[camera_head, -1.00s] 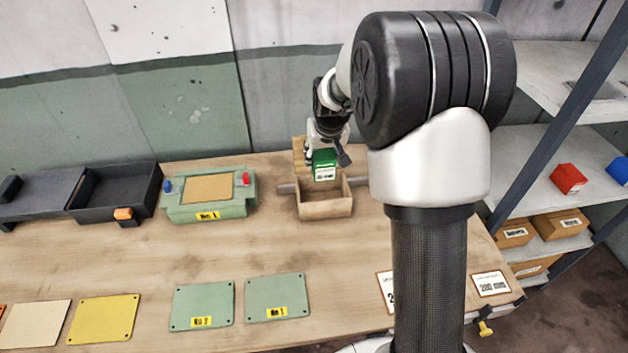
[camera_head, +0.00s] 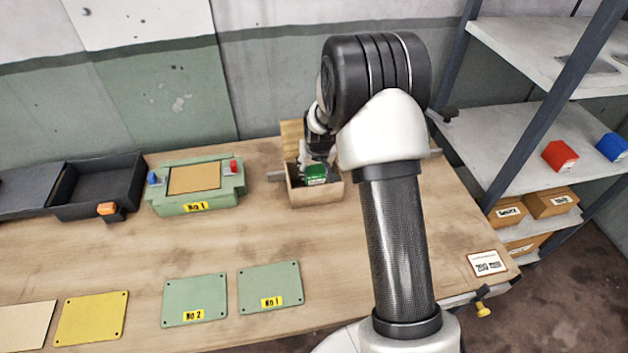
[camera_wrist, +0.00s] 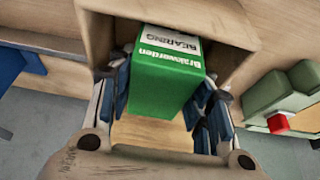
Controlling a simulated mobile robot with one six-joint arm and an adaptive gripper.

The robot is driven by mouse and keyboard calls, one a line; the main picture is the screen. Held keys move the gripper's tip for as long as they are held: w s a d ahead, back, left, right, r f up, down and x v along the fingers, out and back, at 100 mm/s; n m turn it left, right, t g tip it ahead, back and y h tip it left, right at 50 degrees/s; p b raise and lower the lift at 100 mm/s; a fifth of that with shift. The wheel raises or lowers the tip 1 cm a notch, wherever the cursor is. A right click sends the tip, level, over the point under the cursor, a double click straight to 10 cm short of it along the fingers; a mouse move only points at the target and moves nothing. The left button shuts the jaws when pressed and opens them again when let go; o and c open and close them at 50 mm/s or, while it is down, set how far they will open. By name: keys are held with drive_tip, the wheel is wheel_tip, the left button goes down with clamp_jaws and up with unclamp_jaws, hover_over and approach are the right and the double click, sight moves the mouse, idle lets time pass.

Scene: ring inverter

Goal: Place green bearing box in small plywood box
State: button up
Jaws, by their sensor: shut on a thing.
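The green bearing box (camera_head: 316,174) has a white label reading "BEARING" and shows large in the wrist view (camera_wrist: 165,75). My gripper (camera_head: 314,163) is shut on it; in the wrist view the fingers (camera_wrist: 163,95) press on both its sides. The small plywood box (camera_head: 316,195) stands open on the table with its lid raised at the back. The green box is within the plywood box's opening, its top near the rim. Whether it touches the floor of the plywood box is hidden.
A green fixture marked No 1 (camera_head: 195,188) stands left of the plywood box, with a black tray (camera_head: 98,190) beyond it. Green plates (camera_head: 270,287) and a yellow plate (camera_head: 91,318) lie in front. A shelf (camera_head: 530,150) with a red box (camera_head: 559,155) and a blue box (camera_head: 612,147) is at right.

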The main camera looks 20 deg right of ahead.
drive_tip(key=shift+f+b, duration=0.5)
drive_tip(key=shift+f, duration=1.55)
drive_tip(key=shift+f, duration=0.1)
drive_tip(key=shift+f, duration=0.2)
drive_tip(key=o, duration=1.4)
drive_tip(key=shift+r, duration=0.2)
